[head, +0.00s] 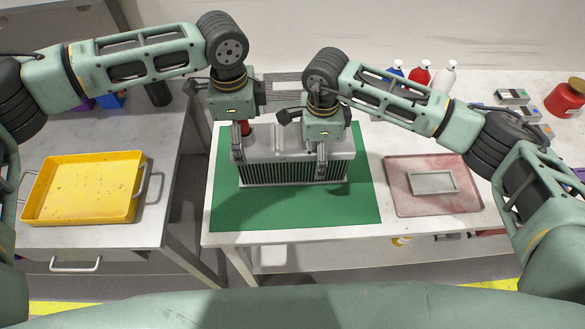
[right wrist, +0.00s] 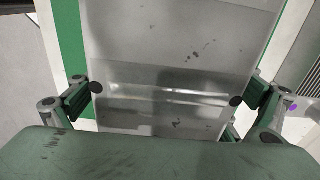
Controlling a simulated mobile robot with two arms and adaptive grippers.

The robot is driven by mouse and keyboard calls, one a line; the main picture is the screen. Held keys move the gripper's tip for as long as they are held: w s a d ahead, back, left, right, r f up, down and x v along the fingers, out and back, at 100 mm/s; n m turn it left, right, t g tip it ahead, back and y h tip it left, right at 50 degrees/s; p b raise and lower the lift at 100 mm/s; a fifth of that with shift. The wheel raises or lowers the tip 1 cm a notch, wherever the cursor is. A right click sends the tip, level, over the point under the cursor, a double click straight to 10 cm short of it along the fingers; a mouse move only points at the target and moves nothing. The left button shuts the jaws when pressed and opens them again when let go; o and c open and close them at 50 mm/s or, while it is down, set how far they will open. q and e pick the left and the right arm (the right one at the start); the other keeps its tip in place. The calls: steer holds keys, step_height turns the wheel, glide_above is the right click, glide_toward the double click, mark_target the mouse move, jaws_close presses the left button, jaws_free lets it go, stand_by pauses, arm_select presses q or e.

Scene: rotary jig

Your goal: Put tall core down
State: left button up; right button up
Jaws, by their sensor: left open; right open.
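The tall core (head: 292,172), a grey metal block with dark vertical fins, stands upright on the green mat (head: 300,213) on the middle table. My left gripper (head: 239,150) is open at the core's left end. My right gripper (head: 321,158) is open over the right part of the core. In the right wrist view the open fingers of my right gripper (right wrist: 168,95) lie on either side of the core's smooth grey top (right wrist: 170,50). The far side of the core is mostly hidden by the grippers.
A yellow tray (head: 85,188) sits on the left table. A reddish tray (head: 398,190) with a grey plate (head: 433,182) lies right of the mat. Blue, red and white bottles (head: 419,74) stand at the back. The mat's front strip is clear.

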arm_select(q)
step_height(320, 180, up, 11)
steer(key=shift+f, duration=0.15)
steer(key=shift+r, duration=0.55)
arm_select(e)
steer(key=shift+r, duration=0.1)
step_height(320, 180, up, 12)
steer(key=shift+f, duration=0.1)
stand_by(0.4)
